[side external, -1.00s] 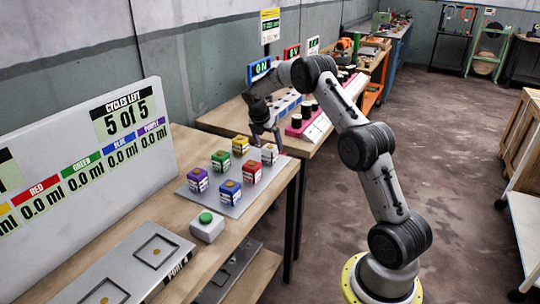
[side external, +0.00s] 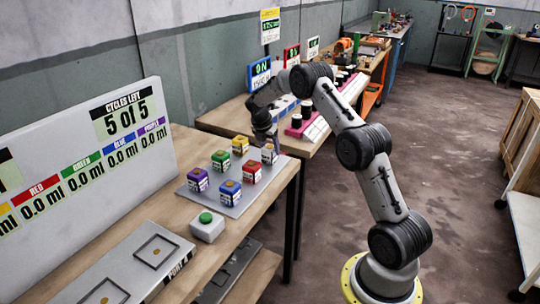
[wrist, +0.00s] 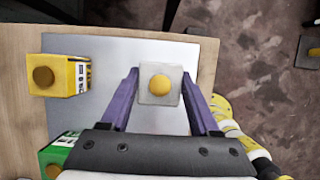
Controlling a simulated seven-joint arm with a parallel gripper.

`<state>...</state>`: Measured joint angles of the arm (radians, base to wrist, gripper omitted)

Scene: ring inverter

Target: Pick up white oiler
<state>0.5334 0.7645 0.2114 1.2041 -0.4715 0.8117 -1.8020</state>
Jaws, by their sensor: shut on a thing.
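The white oiler (side external: 269,156) is a small pale cube with a yellow round top. It stands at the back right corner of the grey metal plate (side external: 235,208). My gripper (side external: 270,144) is over it, fingers pointing down. In the wrist view the oiler (wrist: 160,98) sits between the two purple fingers of my gripper (wrist: 160,80), which are shut on its sides. No clear gap shows between its base and the plate.
Yellow (side external: 240,146), green (side external: 221,161), red (side external: 251,172), purple (side external: 197,180) and blue (side external: 230,192) oilers stand close by on the plate. A green-button box (side external: 207,228) is in front. The display board (side external: 90,170) stands left.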

